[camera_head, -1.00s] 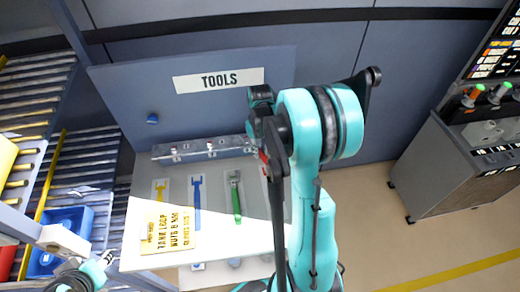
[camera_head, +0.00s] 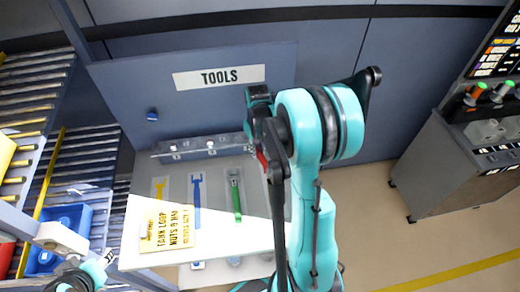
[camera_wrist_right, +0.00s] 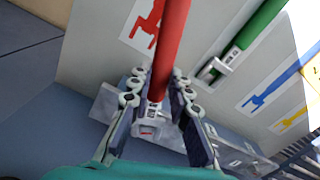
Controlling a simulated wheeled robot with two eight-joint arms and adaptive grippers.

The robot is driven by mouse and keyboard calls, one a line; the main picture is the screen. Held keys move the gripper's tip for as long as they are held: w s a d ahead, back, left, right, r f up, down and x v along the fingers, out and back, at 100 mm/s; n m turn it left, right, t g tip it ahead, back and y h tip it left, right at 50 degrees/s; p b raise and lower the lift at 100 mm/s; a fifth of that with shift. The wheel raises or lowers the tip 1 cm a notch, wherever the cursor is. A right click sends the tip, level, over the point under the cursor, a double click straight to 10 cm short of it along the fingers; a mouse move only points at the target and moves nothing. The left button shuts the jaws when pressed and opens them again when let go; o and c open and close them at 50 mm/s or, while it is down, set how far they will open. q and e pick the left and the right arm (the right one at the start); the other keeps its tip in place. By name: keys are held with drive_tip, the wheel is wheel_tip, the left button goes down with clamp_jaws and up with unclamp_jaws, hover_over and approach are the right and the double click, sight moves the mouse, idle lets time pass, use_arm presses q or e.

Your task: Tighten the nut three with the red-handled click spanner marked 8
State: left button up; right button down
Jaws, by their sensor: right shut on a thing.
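The red-handled spanner (camera_wrist_right: 172,35) stands out in the right wrist view, with its metal head (camera_wrist_right: 150,122) low between the fingers. My right gripper (camera_wrist_right: 158,82) is shut on it, in front of the tool board. A red painted spanner outline (camera_wrist_right: 150,17) shows bare on the board beside it. In the head view only a bit of red (camera_head: 262,160) shows past my right arm. The mark 8 is not readable. My left gripper (camera_head: 106,259) is small at the lower left of the head view; its jaws are unclear. I cannot make out nut three.
Blue bins (camera_head: 68,222) stand left, a control console (camera_head: 450,165) right. The floor between is clear.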

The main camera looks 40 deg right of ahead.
drive_tip(key=shift+a+m, duration=0.35)
drive_tip(key=shift+m, duration=0.05)
drive_tip(key=shift+w+a+m, duration=0.2)
drive_tip(key=shift+a+m, duration=0.3)
drive_tip(key=shift+m, duration=0.2)
idle(0.4)
drive_tip(key=shift+w+a+m+b, duration=0.25)
drive_tip(key=shift+a+m+b, duration=0.15)
drive_tip(key=shift+a+m, duration=0.3)
drive_tip(key=shift+d, duration=0.1)
